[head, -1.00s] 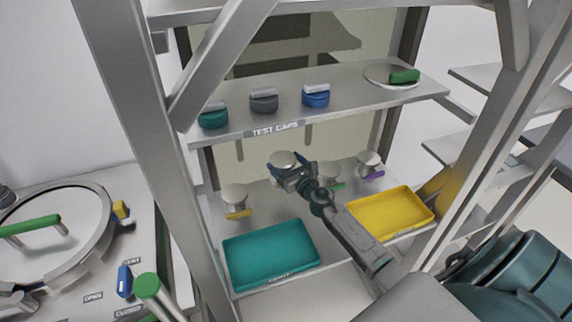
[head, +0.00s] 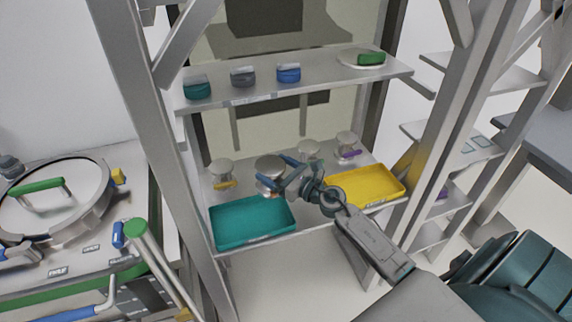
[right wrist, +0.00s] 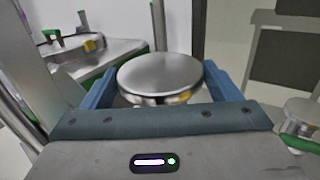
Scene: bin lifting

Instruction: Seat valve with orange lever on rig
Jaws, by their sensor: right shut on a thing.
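My right gripper (head: 283,178) is shut on a silver round-topped valve (head: 268,166), with blue fingers on either side of it. A bit of orange shows low on this valve, but its lever is mostly hidden by the gripper. The right wrist view shows the valve's flat disc top (right wrist: 160,74) level between the fingers, with yellow-orange glints under its rim. The valve is at the lower shelf, behind the teal tray; I cannot tell whether it touches the shelf. The rig cannot be identified for certain. My left gripper is not in view.
Valves with yellow (head: 221,172), green (head: 307,151) and purple (head: 347,143) levers stand nearby. A teal tray (head: 252,222) and a yellow tray (head: 365,187) lie in front. Test caps (head: 243,76) sit on the upper shelf. A metal post (head: 150,130) separates the shelves from a round-lidded vessel (head: 55,200).

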